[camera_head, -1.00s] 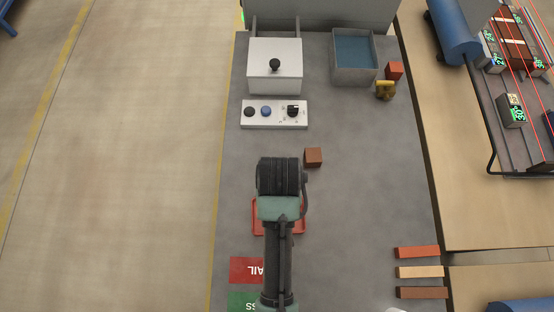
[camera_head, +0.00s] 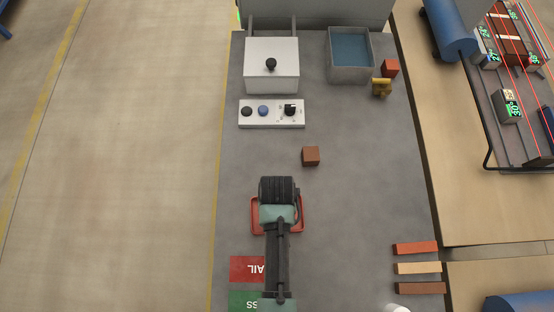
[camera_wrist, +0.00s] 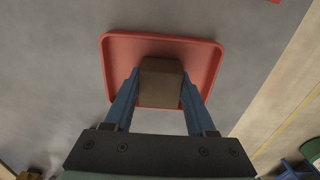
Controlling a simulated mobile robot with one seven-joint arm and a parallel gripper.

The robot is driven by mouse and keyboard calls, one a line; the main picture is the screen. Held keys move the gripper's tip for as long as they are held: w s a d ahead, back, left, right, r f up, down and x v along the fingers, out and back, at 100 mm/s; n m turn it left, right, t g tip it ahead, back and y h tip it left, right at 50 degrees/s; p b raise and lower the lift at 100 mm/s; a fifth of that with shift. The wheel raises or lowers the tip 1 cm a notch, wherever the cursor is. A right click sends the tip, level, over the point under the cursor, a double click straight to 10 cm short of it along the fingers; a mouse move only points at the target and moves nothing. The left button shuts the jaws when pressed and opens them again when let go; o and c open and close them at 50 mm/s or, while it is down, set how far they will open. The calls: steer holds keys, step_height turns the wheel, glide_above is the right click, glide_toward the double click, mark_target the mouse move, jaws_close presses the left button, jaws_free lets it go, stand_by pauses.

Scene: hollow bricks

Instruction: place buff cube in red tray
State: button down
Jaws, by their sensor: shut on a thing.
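The red tray (camera_wrist: 204,58) lies on the grey bench under my gripper. In the head view its rim (camera_head: 299,228) shows on both sides of my arm. My gripper (camera_wrist: 160,92) is shut on the buff cube (camera_wrist: 160,78), which looks brownish in the wrist view's shade. From the wrist the cube appears over the tray, near the side closest to the camera. I cannot tell whether it touches the tray floor. In the head view my arm hides the cube and the fingers.
A brown cube (camera_head: 311,156) sits behind the tray. Further back are a control panel (camera_head: 272,113), a white lidded box (camera_head: 272,70), a grey bin with blue inside (camera_head: 350,55), a red cube (camera_head: 390,68) and a brass part (camera_head: 381,87). Several bars (camera_head: 417,268) lie at right.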

steer(key=shift+f, duration=0.2)
steer(key=shift+c, duration=1.1)
jaws_free()
steer(key=shift+r, duration=0.15)
